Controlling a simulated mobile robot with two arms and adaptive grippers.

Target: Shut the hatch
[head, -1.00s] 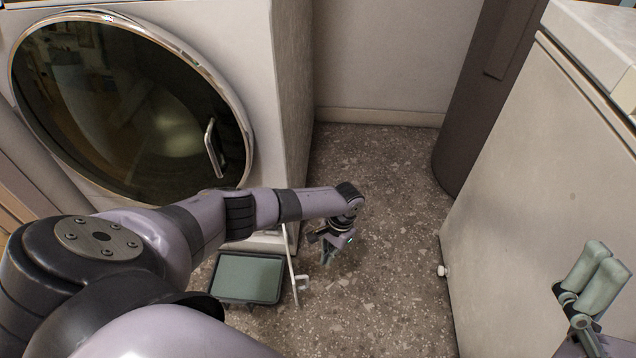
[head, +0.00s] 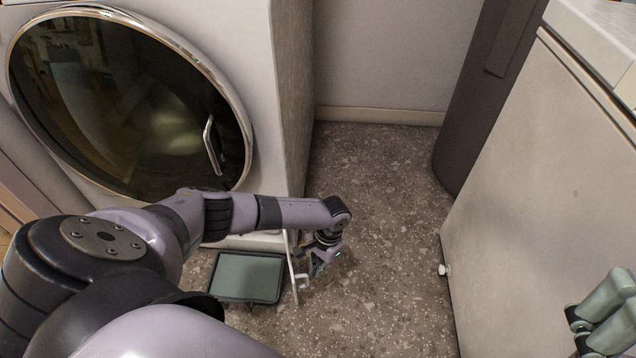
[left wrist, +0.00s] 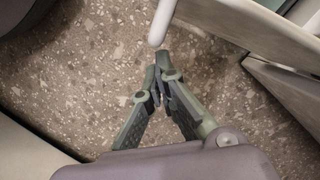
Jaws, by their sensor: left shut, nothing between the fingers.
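A low white hatch (head: 292,268) stands open on the front of the washer, seen almost edge-on in the head view. A small pale handle (head: 303,281) sticks out from it. My left gripper (head: 315,272) is low over the floor, just right of the hatch. In the left wrist view, the left gripper's fingertips (left wrist: 157,62) meet with nothing between them. A rounded white bar end (left wrist: 160,24), which looks like the handle, is just beyond the tips; contact is unclear. My right gripper (head: 605,305) is at the lower right, partly cut off.
The washer's large round glass door (head: 125,110) is closed. A dark-rimmed grey-green panel (head: 247,277) sits low, left of the hatch. A white cabinet (head: 545,180) stands on the right and a dark column (head: 480,95) at the back. Speckled floor (head: 385,230) between is clear.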

